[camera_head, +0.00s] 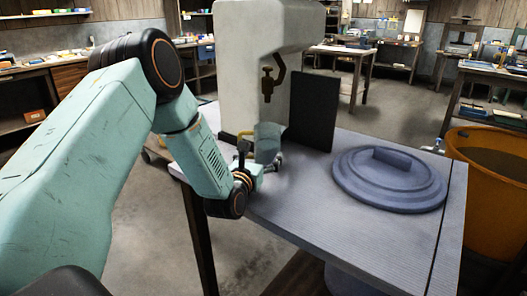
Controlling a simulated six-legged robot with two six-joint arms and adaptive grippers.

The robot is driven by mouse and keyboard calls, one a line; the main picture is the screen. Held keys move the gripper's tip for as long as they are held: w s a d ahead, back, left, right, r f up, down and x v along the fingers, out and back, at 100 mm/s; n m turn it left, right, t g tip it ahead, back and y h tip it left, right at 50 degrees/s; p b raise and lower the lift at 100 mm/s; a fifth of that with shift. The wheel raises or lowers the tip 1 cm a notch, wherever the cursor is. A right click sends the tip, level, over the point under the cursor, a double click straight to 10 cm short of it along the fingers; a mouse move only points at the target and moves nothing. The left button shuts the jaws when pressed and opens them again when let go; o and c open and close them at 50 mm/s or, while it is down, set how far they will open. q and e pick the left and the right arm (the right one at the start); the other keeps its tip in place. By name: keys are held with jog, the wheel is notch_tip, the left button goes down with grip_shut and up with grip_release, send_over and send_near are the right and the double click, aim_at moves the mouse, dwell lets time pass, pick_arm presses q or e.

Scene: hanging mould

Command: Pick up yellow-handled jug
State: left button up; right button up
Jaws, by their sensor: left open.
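The jug (268,139) is pale blue-grey and stands upright near the left edge of the grey table, in front of the white dispenser. A small yellow part, which looks like its handle, shows at its left side. My left gripper (260,159) is open at the jug's lower front and hides part of it. One dark finger is up beside the yellow part; the other is low at the right. I cannot tell whether the fingers touch the jug. My right gripper is not in view.
A white dispenser with a brass tap (267,85) rises behind the jug, with a dark upright panel (315,110) beside it. A round blue-grey lid (389,178) lies on the table (330,222) to the right. An orange tub (490,205) stands beyond the right edge. The table's front middle is clear.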

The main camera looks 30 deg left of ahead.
pick_arm(q)
jog(key=b+x, duration=0.1)
jog(key=x, duration=0.3)
jog(key=shift+w, duration=0.35)
jog(key=shift+r, duration=0.15)
jog(key=shift+c, duration=0.3)
jog(key=c, duration=1.2)
jog(key=shift+c, duration=0.9)
jog(key=shift+r, duration=0.15)
